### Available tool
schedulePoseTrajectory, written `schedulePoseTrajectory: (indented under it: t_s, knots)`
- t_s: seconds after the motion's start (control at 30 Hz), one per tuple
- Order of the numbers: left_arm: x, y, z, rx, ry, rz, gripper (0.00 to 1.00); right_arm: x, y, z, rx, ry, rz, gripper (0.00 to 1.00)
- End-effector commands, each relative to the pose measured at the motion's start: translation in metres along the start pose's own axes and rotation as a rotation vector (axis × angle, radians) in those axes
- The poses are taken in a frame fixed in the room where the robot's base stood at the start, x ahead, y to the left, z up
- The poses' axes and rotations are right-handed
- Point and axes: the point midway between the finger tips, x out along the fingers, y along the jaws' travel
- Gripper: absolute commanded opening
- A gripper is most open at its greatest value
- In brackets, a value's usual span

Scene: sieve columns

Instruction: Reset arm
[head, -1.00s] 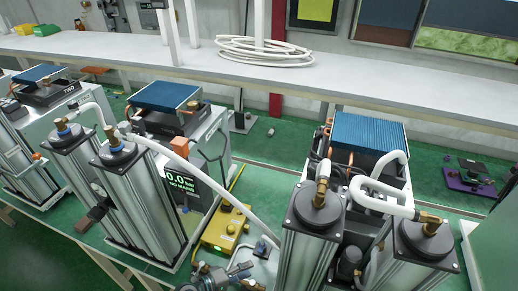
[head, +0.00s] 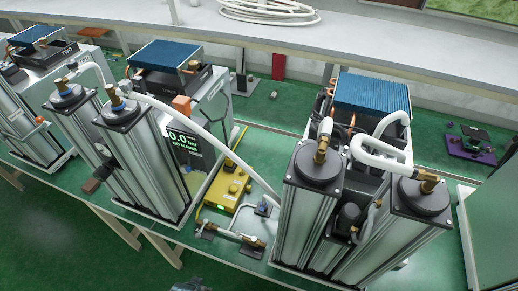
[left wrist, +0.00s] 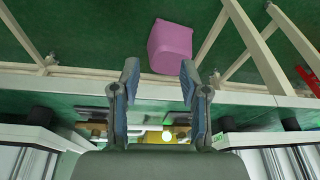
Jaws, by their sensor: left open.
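My left gripper (left wrist: 158,78) is open in the left wrist view, its two fingers well apart with nothing between them. Its fingertips show in front of the table edge and the green floor. In the head view only a small grey piece of an arm or gripper shows at the bottom edge; I cannot tell which arm it is. The right gripper is not in view.
A white hose runs from the middle unit toward the right one. A yellow box (head: 228,184) and brass-ended fittings (head: 232,236) lie between them. A display (head: 183,143) reads 0.0. A pink bin (left wrist: 171,46) stands on the floor. A white shelf (head: 380,50) runs behind.

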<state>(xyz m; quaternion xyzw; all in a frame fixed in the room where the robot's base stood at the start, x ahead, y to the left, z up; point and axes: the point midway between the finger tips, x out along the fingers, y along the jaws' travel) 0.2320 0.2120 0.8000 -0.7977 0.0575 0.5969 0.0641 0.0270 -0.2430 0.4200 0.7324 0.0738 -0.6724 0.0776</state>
Motion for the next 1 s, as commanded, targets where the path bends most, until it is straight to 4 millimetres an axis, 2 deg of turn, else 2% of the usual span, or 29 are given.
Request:
schedulePoseTrajectory:
  t_s: [0.03,0.27,0.37,0.43,0.57,0.6,0.7,0.8,0.9,1.0]
  knots:
    - [0.015,0.001,0.002,0.000,-0.009,0.002,0.45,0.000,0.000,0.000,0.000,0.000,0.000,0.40]
    - [0.088,0.005,0.021,0.005,-0.038,0.009,0.45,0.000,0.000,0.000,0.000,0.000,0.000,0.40]
    - [0.129,0.007,0.039,0.008,-0.057,0.012,0.45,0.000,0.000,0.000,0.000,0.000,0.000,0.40]
    - [0.162,0.009,0.058,0.010,-0.074,0.014,0.45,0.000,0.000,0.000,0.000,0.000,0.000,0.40]
    - [0.227,0.013,0.112,0.017,-0.109,0.019,0.45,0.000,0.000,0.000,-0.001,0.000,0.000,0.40]
    - [0.244,0.015,0.132,0.020,-0.121,0.020,0.45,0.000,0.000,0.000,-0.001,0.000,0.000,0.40]
    - [0.277,0.017,0.184,0.026,-0.148,0.024,0.45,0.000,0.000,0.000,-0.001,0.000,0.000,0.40]
    - [0.296,0.017,0.232,0.032,-0.170,0.026,0.45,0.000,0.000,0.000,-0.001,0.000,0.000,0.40]
    - [0.304,0.017,0.269,0.036,-0.186,0.027,0.45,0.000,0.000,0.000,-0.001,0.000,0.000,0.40]
    - [0.307,0.017,0.292,0.040,-0.192,0.028,0.45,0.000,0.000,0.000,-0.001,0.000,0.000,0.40]
